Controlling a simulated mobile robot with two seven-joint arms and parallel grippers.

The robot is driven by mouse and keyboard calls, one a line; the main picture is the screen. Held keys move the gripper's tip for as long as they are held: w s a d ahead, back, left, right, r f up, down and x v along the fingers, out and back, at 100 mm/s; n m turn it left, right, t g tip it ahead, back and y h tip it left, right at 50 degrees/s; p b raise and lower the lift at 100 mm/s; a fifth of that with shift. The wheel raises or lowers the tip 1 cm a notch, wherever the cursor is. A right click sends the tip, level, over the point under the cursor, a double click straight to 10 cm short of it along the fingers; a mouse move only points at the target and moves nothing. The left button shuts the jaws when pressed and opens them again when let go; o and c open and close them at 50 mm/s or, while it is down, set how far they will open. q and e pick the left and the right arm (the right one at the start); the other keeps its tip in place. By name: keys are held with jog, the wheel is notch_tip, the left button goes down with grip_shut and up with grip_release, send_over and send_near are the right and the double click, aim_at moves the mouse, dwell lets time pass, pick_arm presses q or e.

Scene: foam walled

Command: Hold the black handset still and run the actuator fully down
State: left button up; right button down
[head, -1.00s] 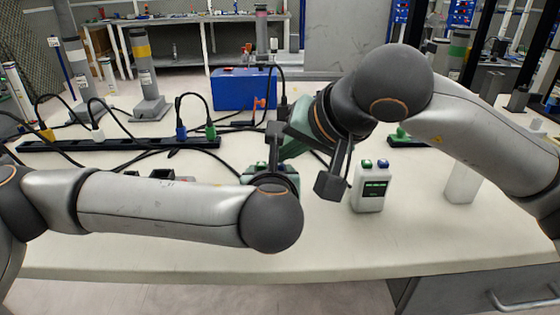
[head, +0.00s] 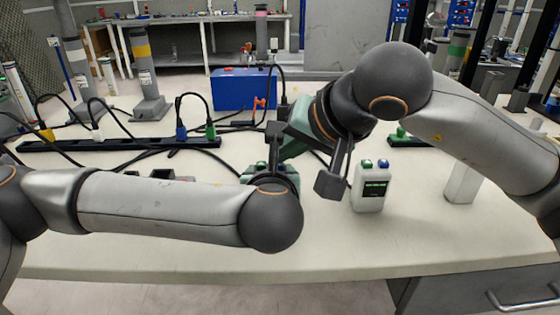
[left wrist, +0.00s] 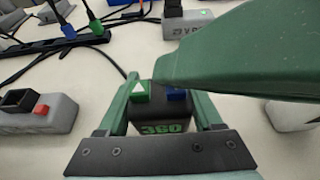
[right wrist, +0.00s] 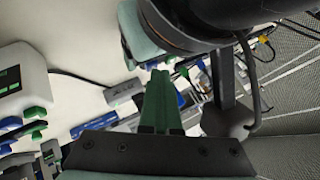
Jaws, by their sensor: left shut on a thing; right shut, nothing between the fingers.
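The black handset (left wrist: 165,128), marked 360, stands between the fingers of my left gripper (left wrist: 160,112), which is shut on it. Its green button (left wrist: 139,91) carries a white up arrow; its blue button (left wrist: 175,94) is partly covered. My right gripper is shut and empty; its green fingers (left wrist: 215,65) reach over the blue button from the right. Whether they touch or press it I cannot tell. In the head view my left wrist hides most of the handset, and my right gripper (head: 288,146) slants down to it. I cannot tell which column is the actuator.
A white handset (head: 370,190) with green and blue buttons stands right of my grippers. A power strip (head: 110,144) with coloured plugs and black cables lies at the left. A yellow-banded column (head: 144,75) and a blue box (head: 240,88) stand behind. The front tabletop is clear.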

pick_arm(q)
jog(key=shift+s+d+r, duration=0.15)
jog(key=shift+d+r, duration=0.1)
jog(key=shift+d, duration=0.1)
pick_arm(e)
jog(key=shift+w+r, duration=0.15)
jog(key=shift+r, duration=0.65)
pick_arm(q)
jog(key=shift+a+f, duration=0.15)
jog(key=shift+a, duration=0.1)
pick_arm(e)
jog(key=shift+r, duration=2.05)
pick_arm(q)
jog(key=o, duration=1.5)
jog(key=shift+o, duration=0.2)
